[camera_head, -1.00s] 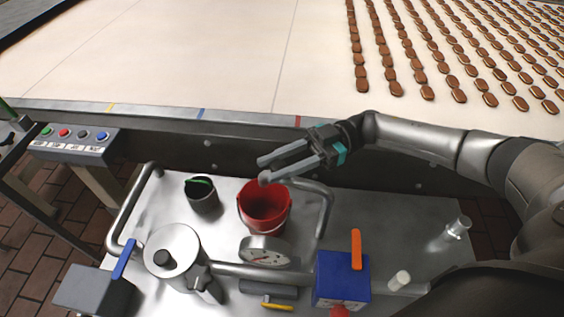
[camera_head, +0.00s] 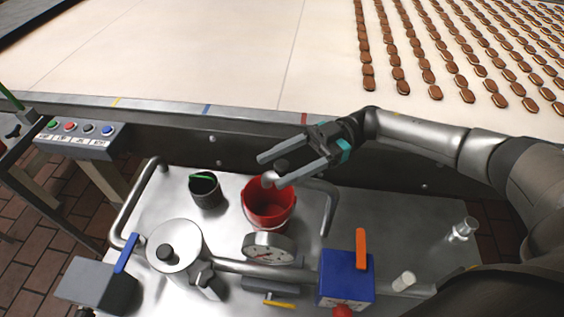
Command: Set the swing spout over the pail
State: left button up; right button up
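The red pail (camera_head: 271,212) stands on the steel cart top, in the middle of the view. My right gripper (camera_head: 270,171) comes in from the right and is above the pail's back rim. Its two fingers are spread. A small rounded metal piece (camera_head: 270,181) shows at the lower fingertip, over the pail opening, and another rounded bit shows between the fingers. This may be the end of the swing spout, but its pipe cannot be made out. I cannot tell whether the fingers touch it. My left gripper is not in view.
A dark cup (camera_head: 205,193), a lidded metal pot (camera_head: 176,258), a dial gauge (camera_head: 269,248) and a blue box with an orange lever (camera_head: 345,278) crowd the cart. A button panel (camera_head: 80,138) is at left. The conveyor (camera_head: 190,50) with rows of biscuits lies behind.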

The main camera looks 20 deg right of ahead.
jog(key=w+d+b, duration=0.2)
jog(key=d+b, duration=0.3)
jog(key=d, duration=1)
jog(key=shift+w, duration=0.25)
dwell(0.3)
